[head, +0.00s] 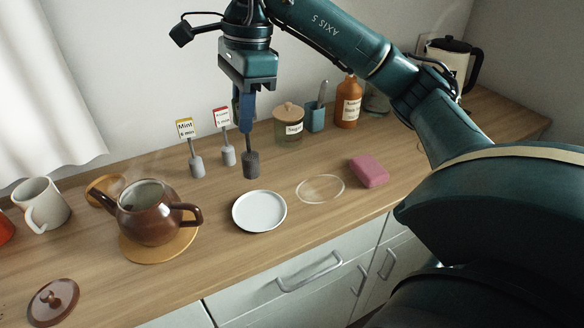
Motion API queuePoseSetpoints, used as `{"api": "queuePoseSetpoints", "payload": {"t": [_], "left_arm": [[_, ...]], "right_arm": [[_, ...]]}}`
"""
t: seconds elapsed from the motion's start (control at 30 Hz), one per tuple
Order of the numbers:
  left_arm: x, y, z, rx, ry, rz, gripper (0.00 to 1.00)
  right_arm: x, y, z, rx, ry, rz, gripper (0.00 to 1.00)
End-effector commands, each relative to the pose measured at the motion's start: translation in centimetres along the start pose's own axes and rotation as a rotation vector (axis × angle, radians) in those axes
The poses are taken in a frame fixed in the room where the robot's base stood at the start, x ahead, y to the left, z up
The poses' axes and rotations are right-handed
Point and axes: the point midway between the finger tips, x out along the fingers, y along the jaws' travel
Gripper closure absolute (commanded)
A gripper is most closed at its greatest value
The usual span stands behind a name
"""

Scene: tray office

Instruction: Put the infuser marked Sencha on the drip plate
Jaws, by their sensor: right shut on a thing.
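My right gripper (246,122) points down and is shut on the upper part of an infuser with a dark grey weighted end (250,166). Its tag is hidden by the gripper, so I cannot read its name. The infuser hangs upright just behind the white drip plate (259,212), which is empty; I cannot tell how far above the counter it is. Two other infusers stand to the left: one with a yellow-edged tag reading Mint (186,129), one with a red-edged tag (222,118) too small to read surely. My left gripper is not in view.
A brown open teapot (148,215) stands left of the plate, its lid (53,301) at front left. A pink sponge (369,172) and a pale ring (320,188) lie right. A sugar jar (288,128), teal holder (315,118) and orange bottle (347,106) stand behind.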

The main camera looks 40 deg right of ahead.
Motion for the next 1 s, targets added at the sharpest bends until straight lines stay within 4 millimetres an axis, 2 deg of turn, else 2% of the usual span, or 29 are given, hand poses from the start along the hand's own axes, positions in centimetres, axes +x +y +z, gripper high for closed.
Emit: {"api": "queuePoseSetpoints", "payload": {"t": [0.2,0.33,0.57,0.77,1.0], "left_arm": [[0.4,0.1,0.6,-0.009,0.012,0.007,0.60],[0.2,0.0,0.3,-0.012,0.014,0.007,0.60],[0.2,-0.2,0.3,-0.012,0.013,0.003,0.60],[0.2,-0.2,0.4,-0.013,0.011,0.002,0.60],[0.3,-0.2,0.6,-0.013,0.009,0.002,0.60]], "right_arm": [[3.2,0.1,-0.5,0.010,-0.001,0.004,1.00],[5.1,0.1,-0.8,0.011,0.001,0.002,1.00],[7.0,0.1,-1.1,0.009,0.001,0.001,1.00],[9.8,0.1,-1.5,0.010,0.001,0.002,1.00],[10.1,0.0,-1.6,0.009,-0.001,-0.003,1.00]]}}
